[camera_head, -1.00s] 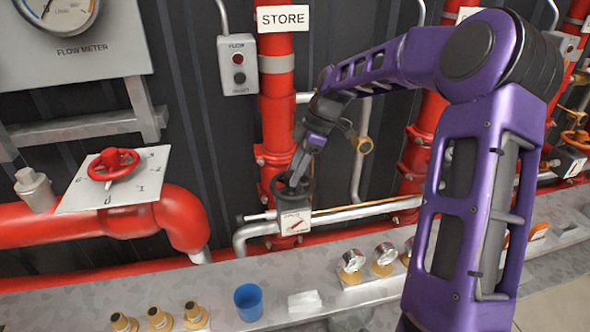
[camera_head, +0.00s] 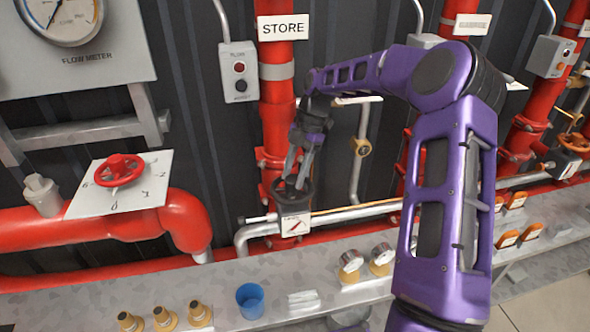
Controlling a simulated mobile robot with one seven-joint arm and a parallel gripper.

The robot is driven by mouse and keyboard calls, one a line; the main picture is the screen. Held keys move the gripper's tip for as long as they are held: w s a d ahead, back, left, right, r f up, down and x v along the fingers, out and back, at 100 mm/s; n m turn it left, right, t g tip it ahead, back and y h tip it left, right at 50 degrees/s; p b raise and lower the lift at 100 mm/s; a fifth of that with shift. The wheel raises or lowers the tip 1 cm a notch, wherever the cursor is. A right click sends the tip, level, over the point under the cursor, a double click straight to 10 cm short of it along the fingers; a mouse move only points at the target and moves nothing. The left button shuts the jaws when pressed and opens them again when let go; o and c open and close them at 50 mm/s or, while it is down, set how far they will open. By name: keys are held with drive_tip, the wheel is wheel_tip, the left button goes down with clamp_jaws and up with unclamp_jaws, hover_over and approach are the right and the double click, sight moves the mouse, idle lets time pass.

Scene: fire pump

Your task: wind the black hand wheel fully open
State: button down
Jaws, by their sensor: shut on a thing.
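The black hand wheel (camera_head: 304,199) sits on the lower part of the red riser under the STORE sign (camera_head: 283,27). A small white plate with a red pointer mark (camera_head: 295,225) is just below the wheel. My gripper (camera_head: 297,184) reaches down to the wheel from above and is shut on its rim. The fingers and my wrist hide part of the wheel. The lettering on the small plate is too small to read.
A red hand wheel (camera_head: 120,170) with a numbered plate is at the left. A grey ledge (camera_head: 215,282) runs along the front, bearing brass fittings (camera_head: 164,317), a blue cup (camera_head: 250,300) and gauges (camera_head: 351,260). A grey switch box (camera_head: 239,71) hangs beside the riser.

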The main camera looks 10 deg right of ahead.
drive_tip(key=shift+w+r+n, duration=0.15)
drive_tip(key=shift+w+n, duration=0.15)
drive_tip(key=shift+n, duration=0.1)
drive_tip(key=n, duration=0.1)
drive_tip(key=n+h, duration=0.1)
drive_tip(key=shift+w+a+n+g, duration=0.1)
drive_tip(key=shift+a+n+g, duration=0.1)
drive_tip(key=shift+n+g, duration=0.15)
drive_tip(key=n+g+h, duration=0.1)
drive_tip(key=n, duration=0.3)
drive_tip(key=shift+a+n, duration=0.1)
drive_tip(key=shift+n, duration=0.15)
drive_tip(key=shift+n+h, duration=0.4)
drive_tip(key=shift+n, duration=0.1)
drive_tip(key=shift+r, duration=0.1)
